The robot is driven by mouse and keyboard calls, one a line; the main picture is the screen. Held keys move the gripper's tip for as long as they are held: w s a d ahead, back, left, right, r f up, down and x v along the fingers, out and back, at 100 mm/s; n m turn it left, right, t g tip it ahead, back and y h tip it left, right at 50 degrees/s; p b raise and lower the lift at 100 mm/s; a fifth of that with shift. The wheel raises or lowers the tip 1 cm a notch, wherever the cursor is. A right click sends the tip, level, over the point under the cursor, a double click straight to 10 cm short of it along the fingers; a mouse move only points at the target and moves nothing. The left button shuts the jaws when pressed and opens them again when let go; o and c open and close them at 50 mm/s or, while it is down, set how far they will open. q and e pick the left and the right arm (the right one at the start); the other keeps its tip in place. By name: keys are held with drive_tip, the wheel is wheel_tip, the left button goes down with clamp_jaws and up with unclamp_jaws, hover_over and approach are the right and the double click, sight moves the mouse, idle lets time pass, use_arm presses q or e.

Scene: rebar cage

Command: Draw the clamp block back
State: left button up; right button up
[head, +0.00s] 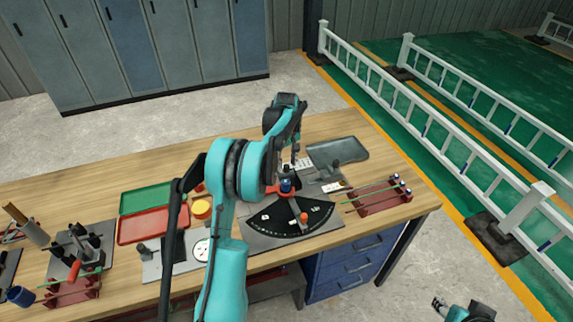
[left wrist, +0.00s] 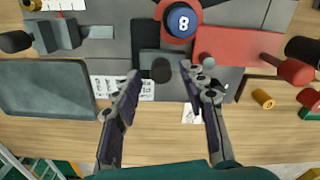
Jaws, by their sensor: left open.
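The bending station (head: 290,222) has a black fan-shaped scale and a blue numbered post (head: 287,186), which reads 8 in the left wrist view (left wrist: 183,20). In the left wrist view, a dark block with a round black knob (left wrist: 161,70) sits just below the post, apparently the clamp block. My left gripper (head: 294,152) is over the far side of the station, pointing down. Its open fingers (left wrist: 160,74) lie on either side of the knob; I cannot tell whether they touch it. My right gripper (head: 440,304) is at the lower right, away from the table, its jaws too small to judge.
A red bar (left wrist: 238,47) lies right of the post. A grey tray (head: 338,152) lies behind the station, and a red rack with rods (head: 380,200) stands right of it. Green (head: 146,198) and red (head: 152,226) trays lie left.

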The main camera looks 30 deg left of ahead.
sight(287, 166)
use_arm(q)
wheel_tip(287, 166, up, 11)
idle(0.3)
idle(0.4)
drive_tip(key=s+d+r+m+t+b, duration=0.1)
drive_tip(key=s+d+r+m+t, duration=0.15)
drive_tip(key=s+d, duration=0.35)
drive_tip(key=s+d+r+m+t+b, duration=0.1)
drive_tip(key=s+d+r+m, duration=0.2)
drive_tip(key=s+d, duration=0.35)
drive_tip(key=s+d+f+m+t+b, duration=0.1)
drive_tip(key=s+d+f+m+t, duration=0.1)
drive_tip(key=s, duration=0.6)
drive_tip(key=s+d+f+m+t+b, duration=0.1)
drive_tip(key=s+d+f+m, duration=0.4)
drive_tip(key=s+d+f, duration=0.2)
drive_tip(key=shift+s+d+f+t, duration=0.2)
drive_tip(key=shift+s+f+t, duration=0.15)
drive_tip(key=shift+s+f, duration=0.55)
